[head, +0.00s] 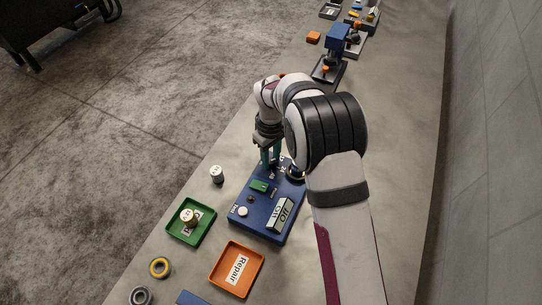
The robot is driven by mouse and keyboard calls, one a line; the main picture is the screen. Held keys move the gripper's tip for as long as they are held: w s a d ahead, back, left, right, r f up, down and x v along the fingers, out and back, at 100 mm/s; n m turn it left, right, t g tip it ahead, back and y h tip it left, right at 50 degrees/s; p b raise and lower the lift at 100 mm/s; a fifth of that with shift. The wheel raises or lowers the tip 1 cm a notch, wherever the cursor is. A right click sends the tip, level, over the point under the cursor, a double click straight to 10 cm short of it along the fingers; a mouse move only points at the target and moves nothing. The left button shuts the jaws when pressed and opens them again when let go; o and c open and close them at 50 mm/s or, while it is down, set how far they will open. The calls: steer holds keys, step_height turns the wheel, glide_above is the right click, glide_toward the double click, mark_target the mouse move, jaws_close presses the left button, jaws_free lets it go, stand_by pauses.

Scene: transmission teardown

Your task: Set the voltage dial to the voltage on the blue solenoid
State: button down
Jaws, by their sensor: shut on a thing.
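A blue test panel (253,222) lies on the bench, with printed markings near its far end. My gripper (270,163) points down at that far end, its teal fingers shut on a small dark knob, apparently the voltage dial (272,176). The dial's setting is too small to read. A dark round part with a yellow band (296,173) sits at the panel's far right, partly hidden by my arm; I cannot tell whether it is the blue solenoid. No voltage label on a blue solenoid is readable.
A green tray (178,233) holds a white and gold cylinder (189,216). An orange tray (218,279) labelled Repair lies nearby. A silver cylinder (217,174) stands left of the panel. A blue machine (336,45) stands farther back.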

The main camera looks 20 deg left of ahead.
mark_target(271, 160)
steer(key=shift+r+n, duration=0.1)
steer(key=shift+n, duration=0.9)
steer(key=c, duration=0.6)
jaws_free()
step_height(271, 160, up, 16)
steer(key=shift+f, duration=0.15)
